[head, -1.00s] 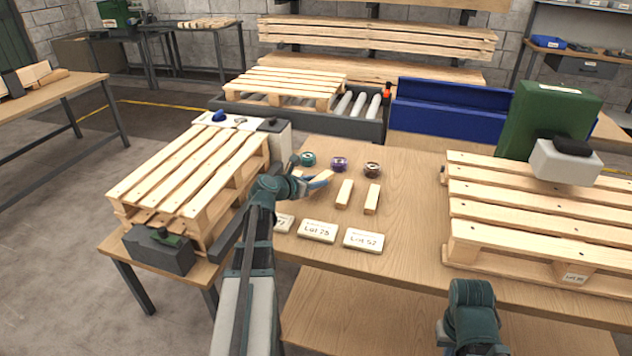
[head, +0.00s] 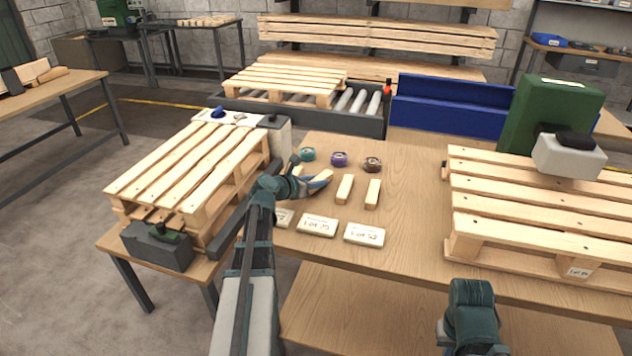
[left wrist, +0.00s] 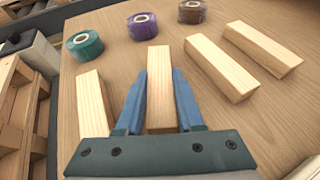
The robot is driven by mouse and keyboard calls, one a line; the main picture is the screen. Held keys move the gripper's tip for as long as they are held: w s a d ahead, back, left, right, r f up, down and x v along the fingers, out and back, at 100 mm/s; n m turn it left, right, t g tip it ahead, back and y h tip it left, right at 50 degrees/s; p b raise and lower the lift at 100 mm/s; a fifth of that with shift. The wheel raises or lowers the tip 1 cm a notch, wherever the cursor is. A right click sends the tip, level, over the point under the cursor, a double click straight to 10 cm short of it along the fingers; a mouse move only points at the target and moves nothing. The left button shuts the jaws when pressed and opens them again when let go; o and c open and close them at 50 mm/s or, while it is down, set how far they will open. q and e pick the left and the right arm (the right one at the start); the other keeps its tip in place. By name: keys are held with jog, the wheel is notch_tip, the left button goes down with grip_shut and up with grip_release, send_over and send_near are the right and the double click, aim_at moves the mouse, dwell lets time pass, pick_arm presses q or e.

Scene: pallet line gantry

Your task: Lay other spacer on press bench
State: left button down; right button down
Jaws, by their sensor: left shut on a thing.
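My left gripper (head: 319,182) is over the middle wooden bench. Its blue fingers are shut on a pale wooden spacer (left wrist: 160,88), one on each side of it in the left wrist view. I cannot tell whether this spacer still touches the bench top. Another spacer (left wrist: 91,106) lies to its left, partly hidden by the arm in the head view. Two more spacers, a nearer one (head: 344,188) and a farther one (head: 373,193), lie to its right. My right gripper does not show; only part of that arm is at the bottom. Which surface is the press bench is unclear.
Teal (head: 308,154), purple (head: 339,159) and brown (head: 373,164) tape rolls stand behind the spacers. Lot cards (head: 317,226) lie in front. Pallets stand left (head: 190,160) and right (head: 540,215), the right one beside a green machine (head: 550,115).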

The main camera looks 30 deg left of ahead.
pick_arm(q)
jog(key=shift+f, duration=0.3)
jog(key=shift+c, duration=2.3)
grip_release()
jog(key=p+v, duration=0.4)
jog(key=v, duration=0.8)
jog(key=shift+s+r, duration=0.2)
jog(key=shift+r, duration=0.05)
jog(key=shift+s+a+r+p, duration=0.1)
jog(key=shift+s+r+p, duration=0.05)
jog(key=shift+s+p, duration=0.4)
